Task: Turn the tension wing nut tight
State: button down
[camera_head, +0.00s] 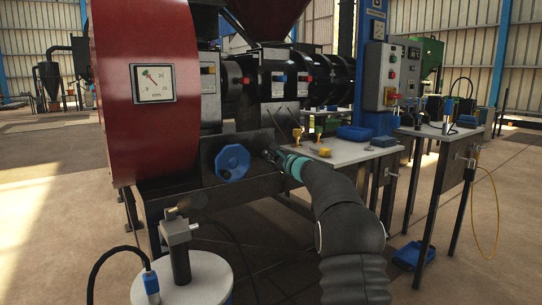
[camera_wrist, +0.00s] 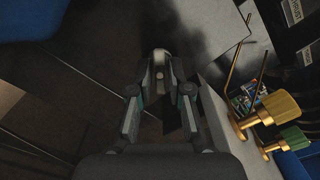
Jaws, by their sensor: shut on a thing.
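My gripper (camera_head: 275,156) reaches the dark front panel of the press, just right of the blue handwheel (camera_head: 232,162). In the wrist view my gripper (camera_wrist: 160,88) has its two fingers closed in on a small light grey piece, which looks like the wing nut (camera_wrist: 160,58). A small round coppery spot shows at its middle. The fingers hide its sides, and its exact angle cannot be told. In the head view my gripper and the shadow cover the wing nut.
A small table (camera_head: 350,154) stands right of the press with brass-coloured parts (camera_head: 297,135) and a blue tray (camera_head: 384,141). Brass knobs (camera_wrist: 272,106) lie close on the right in the wrist view. A red guard with a gauge (camera_head: 153,83) is at left.

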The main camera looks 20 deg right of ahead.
jog(key=shift+m, duration=0.6)
jog(key=c, duration=1.2)
grip_release()
jog(key=shift+c, duration=0.2)
jog(key=v, duration=1.2)
